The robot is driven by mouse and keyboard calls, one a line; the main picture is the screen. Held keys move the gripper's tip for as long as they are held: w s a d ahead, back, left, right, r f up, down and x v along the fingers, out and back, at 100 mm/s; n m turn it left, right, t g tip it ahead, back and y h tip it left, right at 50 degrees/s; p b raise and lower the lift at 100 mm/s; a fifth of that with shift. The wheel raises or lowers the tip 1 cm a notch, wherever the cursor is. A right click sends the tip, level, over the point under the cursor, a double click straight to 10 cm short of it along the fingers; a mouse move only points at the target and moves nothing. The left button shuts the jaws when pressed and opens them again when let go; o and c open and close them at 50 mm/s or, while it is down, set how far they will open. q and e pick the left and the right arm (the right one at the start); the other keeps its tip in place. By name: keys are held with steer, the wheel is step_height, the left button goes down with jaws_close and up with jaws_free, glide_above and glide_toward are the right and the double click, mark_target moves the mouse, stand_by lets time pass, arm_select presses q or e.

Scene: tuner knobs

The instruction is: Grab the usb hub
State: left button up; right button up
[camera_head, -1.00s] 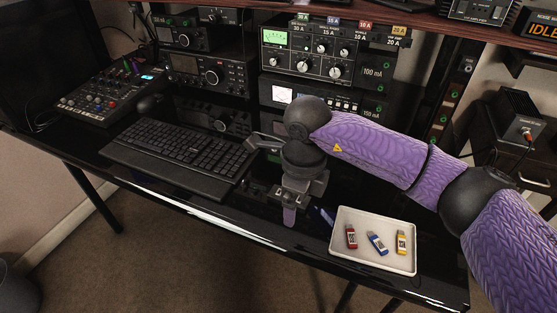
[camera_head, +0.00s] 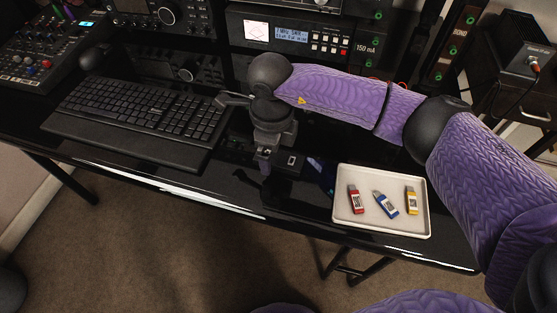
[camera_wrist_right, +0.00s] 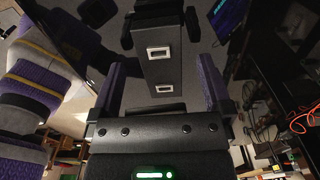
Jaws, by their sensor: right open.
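The usb hub (camera_head: 291,161) is a dark bar with light-rimmed ports on the black desk, left of the tray. In the right wrist view the hub (camera_wrist_right: 160,70) runs lengthwise between my two purple finger pads, with visible gaps on both sides. My right gripper (camera_head: 268,161) points down at the hub's left end in the head view, and the wrist partly hides that end. In the wrist view my right gripper (camera_wrist_right: 160,84) is open, with nothing gripped. Whether the fingers touch the desk cannot be told. My left gripper is not in view.
A keyboard (camera_head: 140,115) lies to the left. Radio equipment (camera_head: 300,38) stands behind. The desk's glossy front edge is close.

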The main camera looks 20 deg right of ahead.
steer(key=shift+f, duration=0.9)
steer(key=shift+r, duration=0.2)
jaws_close()
